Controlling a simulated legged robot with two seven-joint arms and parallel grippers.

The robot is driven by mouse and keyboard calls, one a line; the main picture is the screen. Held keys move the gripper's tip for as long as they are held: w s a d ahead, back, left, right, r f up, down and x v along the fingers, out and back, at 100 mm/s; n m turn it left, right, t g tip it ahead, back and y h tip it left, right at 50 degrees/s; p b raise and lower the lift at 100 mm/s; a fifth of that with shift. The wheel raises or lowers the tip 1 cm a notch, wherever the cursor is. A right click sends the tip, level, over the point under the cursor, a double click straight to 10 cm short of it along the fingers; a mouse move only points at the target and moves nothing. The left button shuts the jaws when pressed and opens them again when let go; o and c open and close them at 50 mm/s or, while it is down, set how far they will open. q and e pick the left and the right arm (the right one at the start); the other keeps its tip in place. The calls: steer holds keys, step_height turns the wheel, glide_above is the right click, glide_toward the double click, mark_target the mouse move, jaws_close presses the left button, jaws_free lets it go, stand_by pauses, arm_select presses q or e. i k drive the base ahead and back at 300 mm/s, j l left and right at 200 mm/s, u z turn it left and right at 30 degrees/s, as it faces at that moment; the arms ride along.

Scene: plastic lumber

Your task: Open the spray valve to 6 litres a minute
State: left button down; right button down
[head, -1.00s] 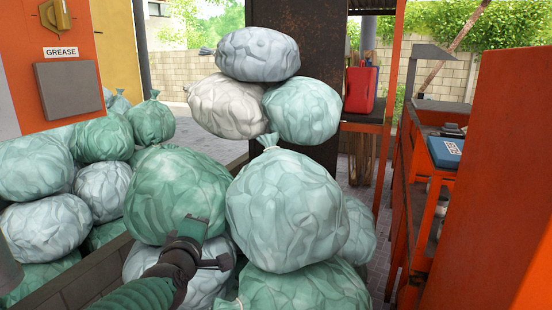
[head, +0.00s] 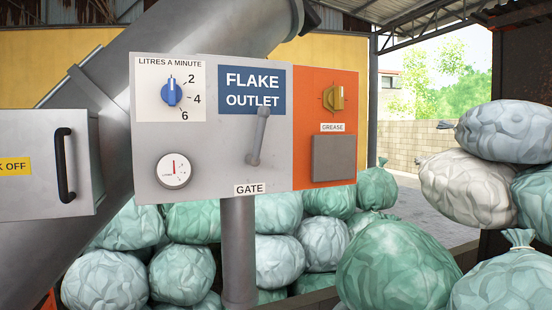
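The spray valve is a blue knob (head: 171,92) on a white plate marked "LITRES A MINUTE" at the upper left of a grey panel (head: 215,170). Marks 2, 4 and 6 run clockwise down its right side. The knob's white pointer line points straight up, away from the 2, 4 and 6. A round white gauge (head: 173,170) sits below it, its needle near upright. Neither of my grippers shows in the head view now.
A grey gate lever (head: 257,140) and a brass-coloured grease knob (head: 333,97) share the panel. A box with a black handle (head: 65,165) stands at the left. Filled bags (head: 390,265) lie behind and below. The space before the panel looks clear.

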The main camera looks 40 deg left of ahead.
mark_target(171, 94)
steer(key=u, duration=1.55)
